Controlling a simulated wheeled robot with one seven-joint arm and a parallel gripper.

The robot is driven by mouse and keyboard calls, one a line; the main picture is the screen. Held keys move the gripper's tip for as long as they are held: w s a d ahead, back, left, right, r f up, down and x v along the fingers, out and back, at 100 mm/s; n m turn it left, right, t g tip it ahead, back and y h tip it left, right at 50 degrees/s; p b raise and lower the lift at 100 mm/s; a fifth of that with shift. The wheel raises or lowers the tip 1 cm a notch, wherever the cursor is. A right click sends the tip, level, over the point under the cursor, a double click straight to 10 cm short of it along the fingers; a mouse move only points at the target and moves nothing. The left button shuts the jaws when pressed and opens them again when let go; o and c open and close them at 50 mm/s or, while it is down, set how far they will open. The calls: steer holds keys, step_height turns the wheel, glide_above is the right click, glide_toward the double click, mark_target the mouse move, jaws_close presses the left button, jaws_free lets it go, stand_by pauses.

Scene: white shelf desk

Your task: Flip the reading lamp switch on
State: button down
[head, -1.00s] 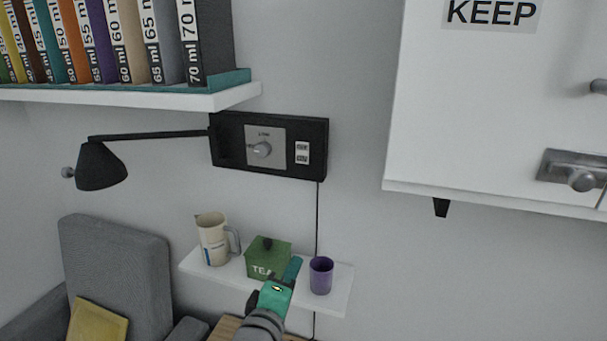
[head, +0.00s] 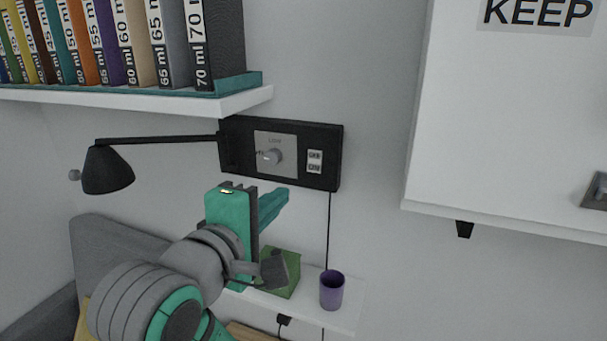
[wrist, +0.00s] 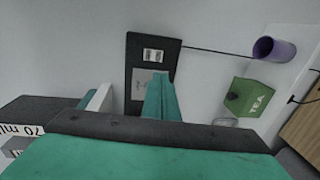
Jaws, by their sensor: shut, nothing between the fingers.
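The reading lamp (head: 107,170) has a black shade on an arm fixed to the left of a black wall panel (head: 330,140). In the wrist view the fingertips (wrist: 158,80) overlap the knob plate; contact cannot be told.
A bookshelf (head: 230,103) overhangs the panel at upper left. Below stands a small shelf (head: 348,310) with a green tea box (head: 285,272) and a purple cup (head: 331,290). A white cabinet (head: 500,130) hangs at right. A cord runs down from the panel.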

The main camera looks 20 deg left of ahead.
glide_toward(314, 170)
steer(key=w, duration=0.6)
steer(key=shift+w+d+f, duration=0.15)
steer(key=shift+w+f, duration=0.05)
steer(key=shift+f, duration=0.2)
